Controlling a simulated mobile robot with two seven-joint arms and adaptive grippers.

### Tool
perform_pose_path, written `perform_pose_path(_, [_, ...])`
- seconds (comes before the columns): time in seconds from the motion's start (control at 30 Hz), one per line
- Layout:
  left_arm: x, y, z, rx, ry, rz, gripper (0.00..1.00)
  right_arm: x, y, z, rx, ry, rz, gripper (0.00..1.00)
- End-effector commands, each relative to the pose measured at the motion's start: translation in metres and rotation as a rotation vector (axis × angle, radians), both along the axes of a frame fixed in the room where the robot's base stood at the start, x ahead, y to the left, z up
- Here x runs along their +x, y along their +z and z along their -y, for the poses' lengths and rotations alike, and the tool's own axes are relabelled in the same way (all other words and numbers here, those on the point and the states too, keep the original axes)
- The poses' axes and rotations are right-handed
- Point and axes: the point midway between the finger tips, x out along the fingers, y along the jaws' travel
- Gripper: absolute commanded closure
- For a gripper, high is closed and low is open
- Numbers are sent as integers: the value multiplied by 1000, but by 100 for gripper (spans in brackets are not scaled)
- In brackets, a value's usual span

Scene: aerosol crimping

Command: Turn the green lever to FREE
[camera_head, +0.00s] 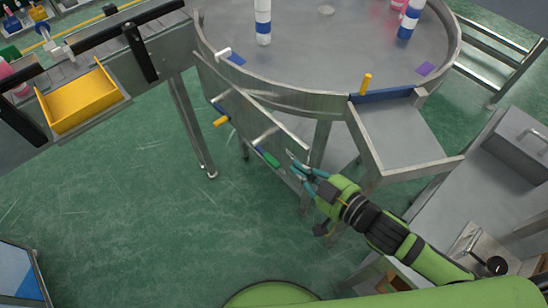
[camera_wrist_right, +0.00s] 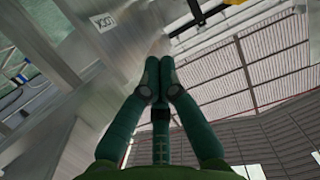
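The green lever (camera_head: 267,157) sticks out low on the steel side panel (camera_head: 245,115) under the round table in the head view. My right gripper (camera_head: 297,168) is just to the right of the lever, close to the panel. I cannot tell whether it touches the lever. In the wrist view the fingers of my right gripper (camera_wrist_right: 159,68) are brought together at the tips, with nothing visible between them. A label (camera_wrist_right: 104,21) that seems to read LOCK, turned over, is on the metal in the wrist view. I see no FREE label. My left gripper is not in view.
A yellow lever (camera_head: 221,121) is on the same panel, up and left. The round steel table (camera_head: 310,55) carries striped bottles. A side chute (camera_head: 400,135) is above right of my gripper. A yellow bin (camera_head: 82,100) is at left.

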Motion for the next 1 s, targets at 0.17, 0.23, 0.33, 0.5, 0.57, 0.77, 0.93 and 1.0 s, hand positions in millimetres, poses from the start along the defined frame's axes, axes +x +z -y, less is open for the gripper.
perform_pose_path(0.17, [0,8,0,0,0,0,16,25,-4,-18,1,-3,3,100])
perform_pose_path(0.23, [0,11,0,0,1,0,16,37,-7,-28,0,-1,5,100])
perform_pose_path(0.33, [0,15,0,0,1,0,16,54,-13,-41,-1,-1,4,100])
perform_pose_path(0.5, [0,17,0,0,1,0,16,70,-32,-54,-4,-4,-5,100])
perform_pose_path(0.57, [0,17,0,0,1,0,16,69,-42,-54,-3,-3,-5,100])
perform_pose_path(0.77, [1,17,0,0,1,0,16,70,-59,-53,-3,-3,-1,100])
perform_pose_path(0.93, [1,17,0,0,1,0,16,70,-62,-53,-3,-1,1,100])
perform_pose_path(1.0, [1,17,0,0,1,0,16,70,-62,-53,-3,-1,1,100])
